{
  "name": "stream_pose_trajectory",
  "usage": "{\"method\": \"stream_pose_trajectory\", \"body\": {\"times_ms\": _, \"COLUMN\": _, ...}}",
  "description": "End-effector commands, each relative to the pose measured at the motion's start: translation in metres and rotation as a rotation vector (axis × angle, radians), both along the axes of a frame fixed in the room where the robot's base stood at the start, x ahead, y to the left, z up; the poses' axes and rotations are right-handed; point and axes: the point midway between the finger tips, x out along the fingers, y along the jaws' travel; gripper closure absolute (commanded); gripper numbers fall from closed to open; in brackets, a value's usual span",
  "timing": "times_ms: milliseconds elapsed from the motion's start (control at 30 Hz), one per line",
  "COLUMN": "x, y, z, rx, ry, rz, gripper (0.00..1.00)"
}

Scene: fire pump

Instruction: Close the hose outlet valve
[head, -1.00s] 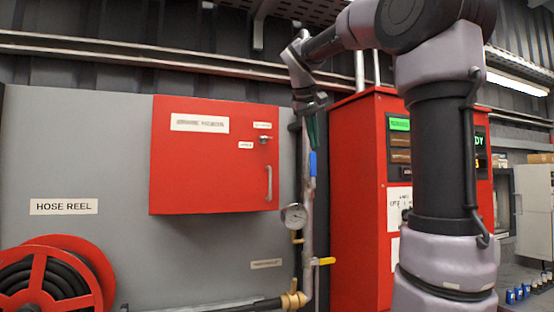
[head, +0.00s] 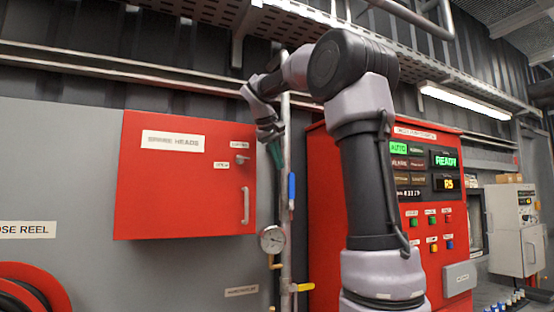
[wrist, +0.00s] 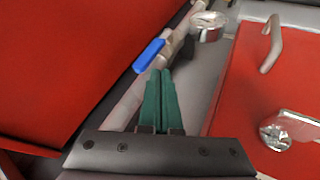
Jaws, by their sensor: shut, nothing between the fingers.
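A vertical pipe (head: 285,130) carries a blue lever (head: 291,190) and, lower down, a yellow lever (head: 302,287). I cannot read which one is the hose outlet valve. The blue lever also shows in the wrist view (wrist: 149,55), just beyond my fingertips and slightly left. My gripper (head: 277,163) has green fingers and is shut and empty, beside the pipe and above the blue lever's height. In the wrist view the fingers (wrist: 161,73) lie together in front of the pipe; contact with the lever cannot be told.
A pressure gauge (head: 272,239) sits on the pipe below the blue lever. A red cabinet (head: 180,175) with a handle (head: 245,205) is left of the pipe. A red pump controller (head: 325,200) stands close on the right. A hose reel (head: 35,285) is at lower left.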

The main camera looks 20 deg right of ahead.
Motion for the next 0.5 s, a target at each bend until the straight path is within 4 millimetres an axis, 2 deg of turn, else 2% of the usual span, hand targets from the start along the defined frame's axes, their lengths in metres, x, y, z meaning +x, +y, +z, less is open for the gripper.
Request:
{"method": "stream_pose_trajectory", "body": {"times_ms": 200, "x": 0.015, "y": -0.018, "z": -0.032, "rx": 0.0, "ry": 0.002, "rz": 0.0, "gripper": 1.0}}
{"method": "stream_pose_trajectory", "body": {"times_ms": 500, "x": 0.024, "y": -0.028, "z": -0.049, "rx": 0.0, "ry": 0.0, "rz": 0.0, "gripper": 1.0}}
